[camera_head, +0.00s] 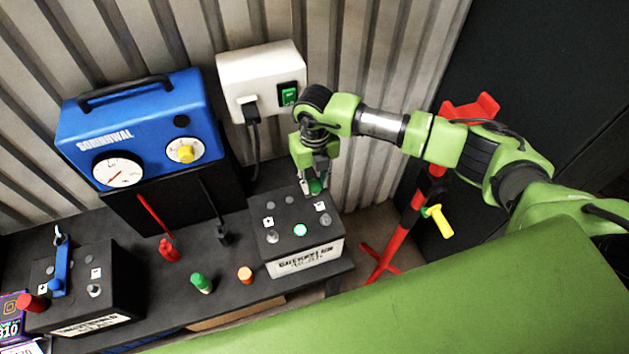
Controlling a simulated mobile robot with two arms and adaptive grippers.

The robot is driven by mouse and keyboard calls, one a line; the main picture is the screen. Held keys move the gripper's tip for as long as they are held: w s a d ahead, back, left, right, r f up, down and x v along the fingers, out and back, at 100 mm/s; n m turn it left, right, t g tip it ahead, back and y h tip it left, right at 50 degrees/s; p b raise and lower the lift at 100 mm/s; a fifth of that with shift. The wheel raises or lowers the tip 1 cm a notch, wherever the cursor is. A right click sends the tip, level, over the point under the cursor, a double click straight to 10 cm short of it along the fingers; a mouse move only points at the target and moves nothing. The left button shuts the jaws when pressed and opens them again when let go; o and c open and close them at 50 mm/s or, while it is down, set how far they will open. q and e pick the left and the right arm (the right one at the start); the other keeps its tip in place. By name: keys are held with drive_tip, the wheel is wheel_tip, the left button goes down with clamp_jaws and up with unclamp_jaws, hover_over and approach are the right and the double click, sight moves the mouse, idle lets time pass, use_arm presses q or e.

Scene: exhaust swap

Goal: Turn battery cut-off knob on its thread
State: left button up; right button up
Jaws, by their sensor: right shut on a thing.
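The right battery (272,248) is a black box with a white label and several small posts on top. My right gripper (315,183) comes down over its back right corner and is shut on a green knob (315,187). The fingers partly hide the knob, and I cannot tell how far it sits on its thread. A green round spot (300,230) shows on the battery's top near the front. My left gripper is not in view.
A loose green piece (201,283) and an orange cap (245,274) sit on the bench. Another battery (120,278) with a blue lever (61,268) stands left. A red stand (408,215) is right.

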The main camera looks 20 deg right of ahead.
drive_tip(key=m+b, duration=0.1)
drive_tip(key=m, duration=0.2)
drive_tip(key=shift+f+m, duration=0.1)
drive_tip(key=shift+m, duration=0.2)
drive_tip(key=m+b, duration=0.1)
drive_tip(key=m, duration=0.3)
drive_tip(key=shift+m, duration=0.3)
drive_tip(key=m+b, duration=0.1)
drive_tip(key=m, duration=0.2)
drive_tip(key=shift+m, duration=0.3)
drive_tip(key=m, duration=0.3)
drive_tip(key=shift+m, duration=0.3)
drive_tip(key=m, duration=0.3)
drive_tip(key=shift+m, duration=0.3)
drive_tip(key=m, duration=0.1)
drive_tip(key=m+p, duration=0.1)
drive_tip(key=m, duration=0.1)
drive_tip(key=shift+r+m, duration=0.2)
drive_tip(key=shift+m, duration=0.1)
drive_tip(key=shift+r+m+p, duration=0.1)
drive_tip(key=shift+m+p, duration=0.5)
drive_tip(key=shift+m, duration=0.6)
drive_tip(key=shift+w+m+p, duration=0.1)
drive_tip(key=shift+m+p, duration=0.95)
drive_tip(key=shift+m, duration=0.15)
